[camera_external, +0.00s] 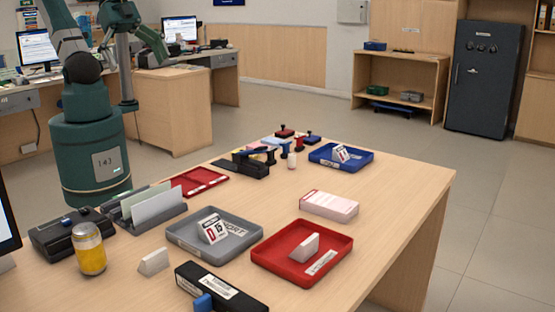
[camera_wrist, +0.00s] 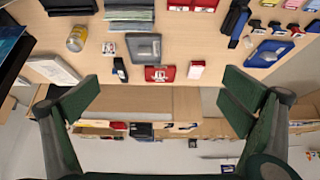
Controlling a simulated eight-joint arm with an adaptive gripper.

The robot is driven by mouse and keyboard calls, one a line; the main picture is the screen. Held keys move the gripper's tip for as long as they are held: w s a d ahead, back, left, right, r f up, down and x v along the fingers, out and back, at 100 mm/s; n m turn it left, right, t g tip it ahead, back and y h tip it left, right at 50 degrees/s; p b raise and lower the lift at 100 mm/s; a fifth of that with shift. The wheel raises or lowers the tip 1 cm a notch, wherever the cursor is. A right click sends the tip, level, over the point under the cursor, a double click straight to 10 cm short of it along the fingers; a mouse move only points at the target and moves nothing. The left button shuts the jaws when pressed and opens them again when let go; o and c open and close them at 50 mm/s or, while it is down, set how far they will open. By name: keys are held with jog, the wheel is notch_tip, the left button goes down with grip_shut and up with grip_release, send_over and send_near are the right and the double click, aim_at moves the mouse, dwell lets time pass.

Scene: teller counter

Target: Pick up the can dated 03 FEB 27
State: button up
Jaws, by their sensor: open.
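One can (camera_external: 89,250) with a yellow body, a pale upper band and a silver top stands upright at the front left of the counter. No date on it can be read at this size. It also shows in the wrist view (camera_wrist: 76,38) at the upper left, beyond my left-hand finger and apart from it. My gripper (camera_wrist: 163,92) is open and empty, with its two green fingers spread wide over the counter's edge. The external view shows only part of my arm; my gripper is outside it.
Close to the can are a dark device (camera_external: 66,234), an envelope holder (camera_external: 150,207), a white block (camera_external: 153,262) and a black case (camera_external: 215,289). A grey tray (camera_external: 180,242), red tray (camera_external: 262,266) and blue tray (camera_external: 326,160) hold small items.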

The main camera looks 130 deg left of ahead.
jog(key=c, duration=1.4)
jog(key=m+g+h+b, duration=0.3)
jog(key=m+g, duration=0.1)
jog(key=m, duration=0.5)
send_over(85, 226)
jog(key=s+a, duration=0.1)
jog(key=a, duration=0.1)
notch_tip(85, 226, down, 24)
jog(key=shift+s+f, duration=0.1)
jog(key=shift+s, duration=0.05)
jog(key=shift+d+f, duration=0.4)
jog(key=shift+f, duration=0.05)
jog(key=shift+f, duration=0.1)
